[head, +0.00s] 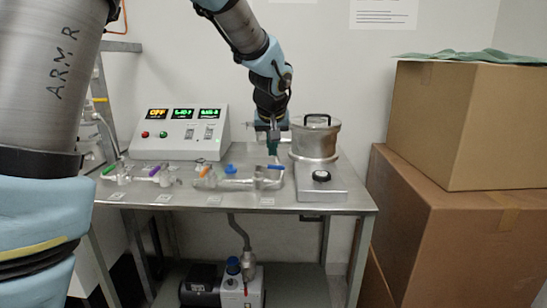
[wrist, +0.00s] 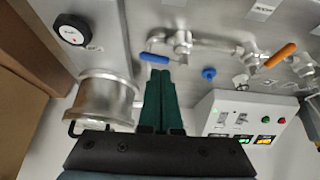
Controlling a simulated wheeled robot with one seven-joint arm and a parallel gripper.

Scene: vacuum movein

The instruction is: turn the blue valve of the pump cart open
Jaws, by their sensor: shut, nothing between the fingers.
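The blue valve handle (wrist: 154,58) lies flat beside its metal valve body in the wrist view, roughly along the pipe. In the head view the blue handle (head: 277,167) is small, at the right end of the pipework on the steel cart top (head: 335,204). My gripper (head: 273,152) points down just above it. In the wrist view the green fingers of my gripper (wrist: 160,72) are together, with nothing between them. Their tips appear just short of the blue handle; I cannot tell whether they touch it.
A steel pot (head: 315,142) stands close to the right of my gripper. A control box (head: 180,133) with lit displays stands behind the valves. An orange handle (wrist: 281,55) and a round blue knob (wrist: 208,73) are nearby. Cardboard boxes (head: 460,120) fill the right side.

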